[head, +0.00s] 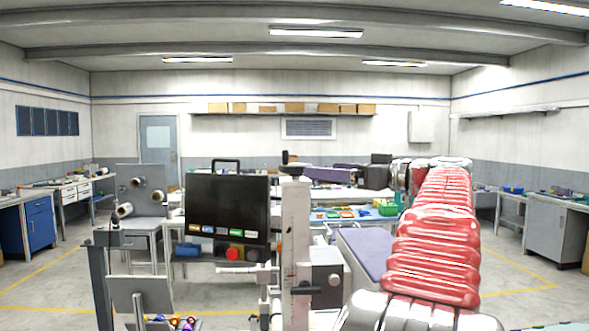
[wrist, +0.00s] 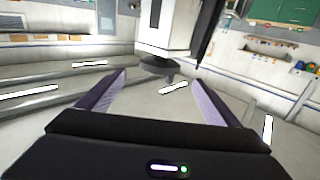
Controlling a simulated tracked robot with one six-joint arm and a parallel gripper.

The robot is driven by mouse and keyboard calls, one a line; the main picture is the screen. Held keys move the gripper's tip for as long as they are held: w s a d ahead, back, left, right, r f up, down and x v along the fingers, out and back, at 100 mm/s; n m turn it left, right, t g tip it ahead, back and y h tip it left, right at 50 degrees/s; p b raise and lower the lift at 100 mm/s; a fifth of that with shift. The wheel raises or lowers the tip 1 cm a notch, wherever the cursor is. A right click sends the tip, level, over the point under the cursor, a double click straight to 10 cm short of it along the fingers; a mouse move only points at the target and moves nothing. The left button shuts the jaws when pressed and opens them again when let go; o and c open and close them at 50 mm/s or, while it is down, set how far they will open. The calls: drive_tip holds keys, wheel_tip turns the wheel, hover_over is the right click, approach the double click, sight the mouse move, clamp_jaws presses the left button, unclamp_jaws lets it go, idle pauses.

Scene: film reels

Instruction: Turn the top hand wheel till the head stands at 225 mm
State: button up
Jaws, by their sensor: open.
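The white upright column (head: 295,225) stands near the middle of the head view with a scale on its face; its figures are too small to read. The dark top hand wheel (head: 294,166) sits on the column's top. A dark carriage with a knob (head: 304,289), perhaps the head, is low on the column. My gripper (head: 312,174) is level with the wheel, just right of it. In the upside-down wrist view, my gripper (wrist: 158,78) is open, its purple fingers either side of the dark wheel (wrist: 158,66). The wheel appears just beyond the fingertips; contact is not visible.
A black case (head: 228,215) with coloured buttons stands left of the column. A grey stand with reels (head: 140,190) is farther left. Benches (head: 28,225) line the walls. A table with coloured trays (head: 350,213) is behind. Open floor shows at both sides.

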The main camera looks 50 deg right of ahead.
sight(295, 164)
drive_tip(key=w, duration=1.1)
drive_tip(key=shift+w+d, duration=0.15)
drive_tip(key=shift+d, duration=0.05)
drive_tip(key=shift+c, duration=0.3)
drive_tip(key=c, duration=1)
drive_tip(key=shift+m+h, duration=0.5)
drive_tip(key=shift+h, duration=0.3)
drive_tip(key=shift+m+g+h, duration=0.8)
drive_tip(key=shift+m+h, duration=0.9)
drive_tip(key=shift+h, duration=0.9)
drive_tip(key=shift+d+m+g+h, duration=0.1)
drive_tip(key=shift+m+g+h, duration=1.1)
drive_tip(key=shift+h, duration=0.6)
drive_tip(key=shift+m+h, duration=0.3)
